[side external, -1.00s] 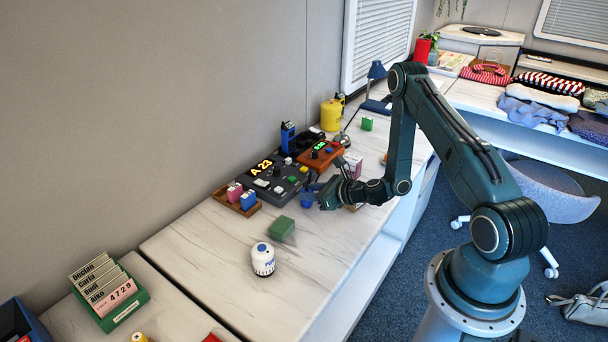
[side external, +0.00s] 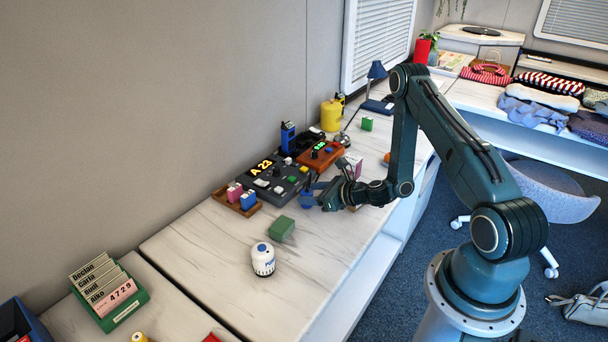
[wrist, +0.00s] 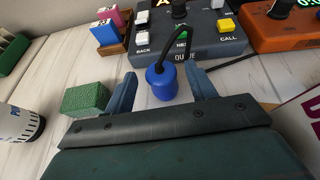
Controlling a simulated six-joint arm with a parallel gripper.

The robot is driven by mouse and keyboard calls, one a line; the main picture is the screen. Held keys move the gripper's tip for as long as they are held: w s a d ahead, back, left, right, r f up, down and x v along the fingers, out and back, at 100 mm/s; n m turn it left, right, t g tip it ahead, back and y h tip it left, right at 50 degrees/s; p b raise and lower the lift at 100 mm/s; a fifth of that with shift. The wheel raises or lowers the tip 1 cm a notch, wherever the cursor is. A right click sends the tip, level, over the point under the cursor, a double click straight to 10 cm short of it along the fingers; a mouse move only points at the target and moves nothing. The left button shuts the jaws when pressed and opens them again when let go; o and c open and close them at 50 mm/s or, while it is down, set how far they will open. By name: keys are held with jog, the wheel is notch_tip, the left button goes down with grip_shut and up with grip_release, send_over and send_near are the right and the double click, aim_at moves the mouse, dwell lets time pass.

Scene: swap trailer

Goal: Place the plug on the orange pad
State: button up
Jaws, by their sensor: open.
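In the side view my gripper (side external: 312,193) is low over the table, in front of the dark console. A small orange patch (side external: 387,157) shows beside my arm; I cannot tell whether it is the orange pad.
A dark console (side external: 275,181) and an orange-brown console (side external: 321,155) stand behind. A wooden tray (side external: 237,203) holds pink and blue blocks. A green block (side external: 281,228) and a white canister (side external: 263,259) stand left of my gripper. A dark cable (wrist: 235,63) lies right.

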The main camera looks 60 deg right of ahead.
jog(key=shift+v, duration=3.45)
